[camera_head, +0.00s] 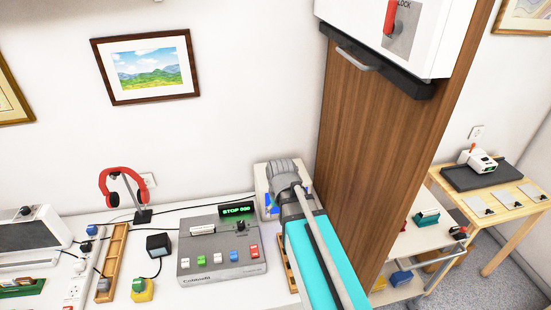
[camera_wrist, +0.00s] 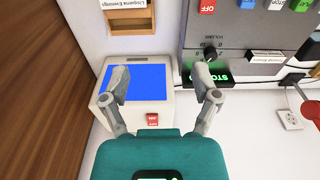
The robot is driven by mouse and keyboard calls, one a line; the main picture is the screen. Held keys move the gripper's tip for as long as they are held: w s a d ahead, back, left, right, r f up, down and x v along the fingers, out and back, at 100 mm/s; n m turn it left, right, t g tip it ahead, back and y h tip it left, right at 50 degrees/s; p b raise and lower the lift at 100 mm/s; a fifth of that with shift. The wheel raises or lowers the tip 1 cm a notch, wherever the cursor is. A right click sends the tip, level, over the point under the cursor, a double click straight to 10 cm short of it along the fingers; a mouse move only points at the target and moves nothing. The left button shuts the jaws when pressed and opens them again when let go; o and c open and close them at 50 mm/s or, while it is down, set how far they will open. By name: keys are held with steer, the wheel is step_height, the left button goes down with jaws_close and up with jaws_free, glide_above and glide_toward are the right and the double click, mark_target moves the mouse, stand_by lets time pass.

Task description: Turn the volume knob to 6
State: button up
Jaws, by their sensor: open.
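The volume knob (camera_wrist: 210,53) is a small black knob on a grey panel, beside a "VOLUME" label in the wrist view. Its setting is too small to read. In the head view the grey cassette device (camera_head: 205,262) stands on the white desk, with the dark knob (camera_head: 241,227) below its green "STOP 000" display (camera_head: 237,210). My gripper (camera_wrist: 161,80) is open and empty, its fingers spread over a white box with a blue screen. The right fingertip appears close to the knob and display; I cannot tell whether it touches.
The white box (camera_wrist: 178,118) with a blue screen and red switch (camera_wrist: 152,119) stands beside the device. Coloured buttons line the device's front. Red headphones (camera_head: 123,186) on a stand are to the left. A tall wooden cabinet (camera_head: 385,150) rises to the right of my arm.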

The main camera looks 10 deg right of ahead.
steer(key=w+d+r+t+p, duration=0.1)
steer(key=w+r+p, duration=0.2)
steer(key=w, duration=0.5)
steer(key=w+d+r+t+p, duration=0.1)
steer(key=w+d+r+p, duration=0.1)
steer(key=w, duration=0.6)
step_height(320, 180, up, 3)
steer(key=shift+w+f+t+p, duration=0.2)
steer(key=shift+w+t+p, duration=0.1)
steer(key=shift+p, duration=0.45)
steer(key=shift+s, duration=0.1)
steer(key=s+a+f+g+b, duration=0.1)
steer(key=s+f+b, duration=0.3)
steer(key=s, duration=0.7)
steer(key=s+a+f+g+b, duration=0.2)
steer(key=s+f+b, duration=0.3)
steer(key=s, duration=0.6)
steer(key=shift+a+f, duration=0.4)
steer(key=shift+f, duration=0.1)
